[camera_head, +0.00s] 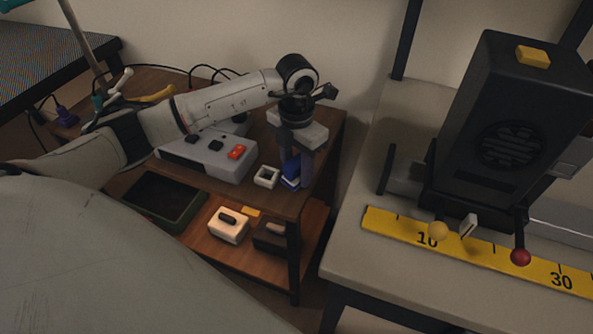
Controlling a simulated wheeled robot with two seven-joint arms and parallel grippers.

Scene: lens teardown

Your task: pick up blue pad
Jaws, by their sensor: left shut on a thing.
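The blue pad (290,174) is at the right part of the wooden table, a small blue block with a pale band low on its side. My left gripper (296,165) comes down over it from above and is shut on it, with a finger showing on its right side. Whether the pad touches the table top or is just above it, I cannot tell. The gripper's fingers hide part of the pad. My right gripper is not in view.
A small white open square holder (266,177) is just left of the pad. A grey box with red and black buttons (210,152) stands further left. A dark tray (163,201) and a white block (229,225) are nearer. A grey bench (350,240) with a yellow ruler (480,256) and black machine (510,130) is right.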

